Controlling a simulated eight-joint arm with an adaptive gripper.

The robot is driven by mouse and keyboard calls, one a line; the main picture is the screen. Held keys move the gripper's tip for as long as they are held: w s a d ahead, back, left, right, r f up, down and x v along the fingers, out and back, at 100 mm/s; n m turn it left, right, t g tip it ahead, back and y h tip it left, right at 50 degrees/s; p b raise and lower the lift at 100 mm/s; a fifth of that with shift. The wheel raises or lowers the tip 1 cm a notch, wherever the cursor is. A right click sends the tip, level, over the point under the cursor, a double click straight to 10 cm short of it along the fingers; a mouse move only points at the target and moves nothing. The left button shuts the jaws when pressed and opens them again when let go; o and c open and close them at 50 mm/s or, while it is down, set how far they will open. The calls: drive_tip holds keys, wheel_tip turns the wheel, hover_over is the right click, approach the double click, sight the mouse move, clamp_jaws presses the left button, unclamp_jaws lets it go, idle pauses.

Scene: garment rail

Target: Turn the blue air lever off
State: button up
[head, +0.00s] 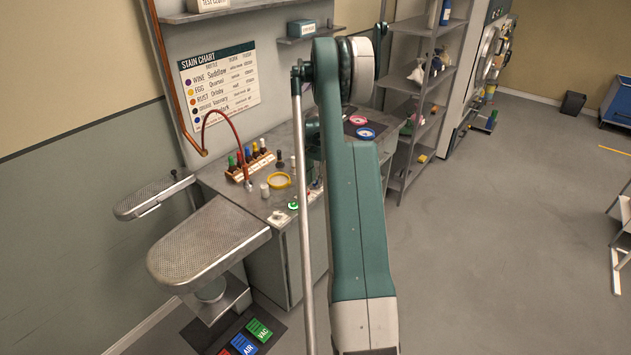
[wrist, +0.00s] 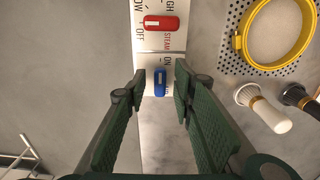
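The blue air lever (wrist: 159,82) shows in the wrist view on a white label strip, lying lengthwise up the picture between my fingertips. An "ON" mark is by its upper end; any other lettering there is hidden or too small to read. My gripper (wrist: 160,76) is open, with one green padded finger on each side of the lever and gaps visible between. I cannot tell how far the fingertips are above the panel. In the head view my arm hides the lever, and I cannot make out the gripper.
A red steam lever (wrist: 162,23) sits just above the blue one. A yellow ring (wrist: 240,42) on a perforated plate and a white-handled tool (wrist: 262,108) lie to the right. The head view shows a bottle rack (head: 250,162) and floor pads, including a blue "AIR" pad (head: 244,344).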

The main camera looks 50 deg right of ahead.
clamp_jaws()
drive_tip(key=shift+n+b, duration=0.3)
drive_tip(key=shift+n, duration=0.1)
drive_tip(key=n+b, duration=0.1)
drive_tip(key=n, duration=0.1)
drive_tip(key=shift+s+f+n+b, duration=0.1)
drive_tip(key=shift+n+b, duration=0.2)
drive_tip(key=n+b, duration=0.2)
drive_tip(key=n, duration=0.2)
drive_tip(key=shift+s, duration=0.1)
drive_tip(key=n+b, duration=0.1)
drive_tip(key=n, duration=0.4)
drive_tip(key=shift+s+d+n+b, duration=0.1)
drive_tip(key=shift+d+n+b, duration=0.05)
drive_tip(key=shift+n+b, duration=0.2)
drive_tip(key=n, duration=0.5)
drive_tip(key=shift+d+b, duration=0.15)
drive_tip(key=shift+b, duration=0.25)
